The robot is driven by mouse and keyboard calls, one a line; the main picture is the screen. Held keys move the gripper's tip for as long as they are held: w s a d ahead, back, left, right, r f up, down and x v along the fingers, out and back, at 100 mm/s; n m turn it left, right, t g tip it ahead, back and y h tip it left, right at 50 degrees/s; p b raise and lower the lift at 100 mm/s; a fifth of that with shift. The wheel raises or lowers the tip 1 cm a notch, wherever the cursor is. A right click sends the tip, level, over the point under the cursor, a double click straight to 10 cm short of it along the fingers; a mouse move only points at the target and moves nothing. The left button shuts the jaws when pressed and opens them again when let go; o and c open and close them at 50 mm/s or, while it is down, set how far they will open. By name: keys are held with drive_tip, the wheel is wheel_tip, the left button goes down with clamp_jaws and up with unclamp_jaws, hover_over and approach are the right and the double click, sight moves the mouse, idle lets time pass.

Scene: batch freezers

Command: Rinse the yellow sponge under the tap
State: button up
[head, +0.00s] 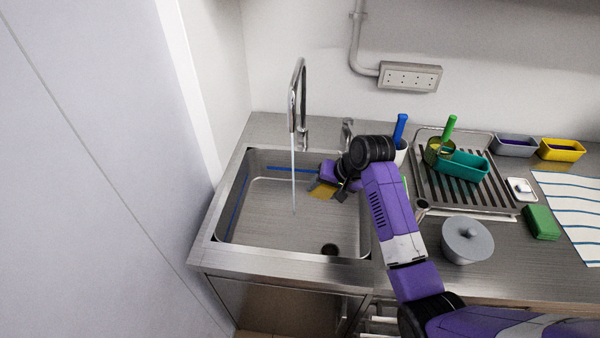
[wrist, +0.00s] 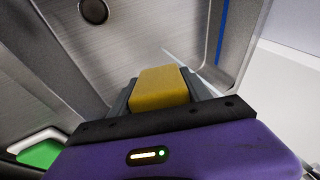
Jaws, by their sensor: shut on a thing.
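The yellow sponge (head: 322,190) is held in my gripper (head: 334,187), inside the sink on its right side. In the wrist view the sponge (wrist: 158,88) sits between the two fingers of my gripper (wrist: 158,97), which is shut on it. The tap (head: 298,95) stands at the back of the sink, and a thin stream of water (head: 293,175) runs from it into the basin. The sponge is to the right of the stream and apart from it in the head view. The stream also shows in the wrist view (wrist: 180,58), beyond the sponge.
The steel sink (head: 265,253) has a dark drain (head: 329,249) near its front. A tap lever (head: 347,132) stands behind my arm. To the right are a drying rack (head: 430,195), a lidded grey pot (head: 467,240), a green sponge (head: 541,222) and a striped cloth (head: 575,205). A wall panel (head: 90,170) bounds the left.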

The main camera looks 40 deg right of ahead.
sight(336, 189)
drive_tip(key=shift+s+r, duration=0.9)
drive_tip(key=shift+s, duration=0.25)
drive_tip(key=shift+s+r, duration=0.85)
drive_tip(key=shift+s, duration=0.25)
wheel_tip(336, 189, up, 14)
drive_tip(key=shift+w+f, duration=0.2)
drive_tip(key=shift+f, duration=0.05)
drive_tip(key=shift+s+d+r, duration=0.1)
drive_tip(key=shift+s+r, duration=0.1)
drive_tip(key=shift+r, duration=0.1)
